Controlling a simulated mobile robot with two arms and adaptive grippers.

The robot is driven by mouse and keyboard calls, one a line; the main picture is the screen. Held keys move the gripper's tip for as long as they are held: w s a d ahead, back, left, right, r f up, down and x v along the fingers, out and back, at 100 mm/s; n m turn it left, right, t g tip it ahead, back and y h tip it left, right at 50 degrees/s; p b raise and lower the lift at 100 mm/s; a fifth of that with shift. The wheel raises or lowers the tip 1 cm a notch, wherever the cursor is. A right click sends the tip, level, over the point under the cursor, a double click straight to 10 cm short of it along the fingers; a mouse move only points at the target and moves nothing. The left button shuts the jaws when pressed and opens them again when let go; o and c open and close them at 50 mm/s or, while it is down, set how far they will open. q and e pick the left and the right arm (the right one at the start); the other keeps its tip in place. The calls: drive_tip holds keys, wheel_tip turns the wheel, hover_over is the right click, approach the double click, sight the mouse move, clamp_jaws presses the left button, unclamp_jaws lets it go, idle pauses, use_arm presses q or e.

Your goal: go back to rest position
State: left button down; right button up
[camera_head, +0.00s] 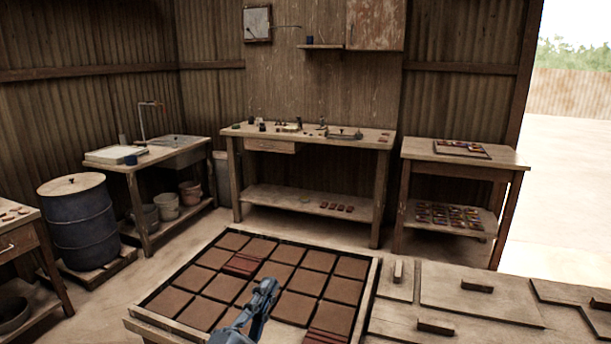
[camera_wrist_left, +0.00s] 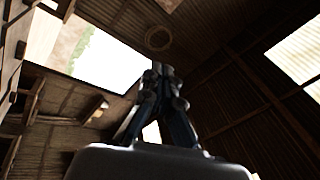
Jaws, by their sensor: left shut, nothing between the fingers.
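My left gripper (camera_head: 268,287) shows at the bottom middle of the head view, above a framed tray (camera_head: 152,324) of brown square tiles (camera_head: 204,311). Its fingers are together and hold nothing. In the left wrist view the gripper (camera_wrist_left: 158,70) points up toward the roof, with its fingertips meeting. My right gripper is not in either view. Part of the tray is hidden behind the left gripper.
A wooden bench with lidded panels (camera_head: 470,290) adjoins the tray at the right. A workbench (camera_head: 310,135) stands at the back, a sink table (camera_head: 165,150) and a blue barrel (camera_head: 80,225) at the left. A side table (camera_head: 500,158) stands right. Floor shows between them.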

use_arm(q)
drive_tip(key=s+a+f+n+g+y, duration=0.4)
drive_tip(key=a+f+n, duration=0.2)
drive_tip(key=f, duration=0.5)
drive_tip(key=s+a+f+n+g+y, duration=0.4)
drive_tip(key=s+a+f+n+g, duration=0.1)
drive_tip(key=f, duration=0.5)
drive_tip(key=s+a+f+n+g, duration=0.15)
drive_tip(key=s+f+g, duration=0.3)
drive_tip(key=s, duration=0.45)
drive_tip(key=s+a+f+n+g, duration=0.1)
drive_tip(key=s+f+n+g, duration=0.2)
drive_tip(key=s+f, duration=0.45)
wheel_tip(320, 180, down, 22)
drive_tip(key=s+g+p, duration=0.2)
drive_tip(key=s+a+f, duration=0.3)
drive_tip(key=s+f, duration=1.2)
drive_tip(key=s, duration=0.2)
drive_tip(key=shift+a+f+m+g+p, duration=0.15)
drive_tip(key=shift+f+m+g+p, duration=0.1)
drive_tip(key=shift+m+g+p, duration=0.15)
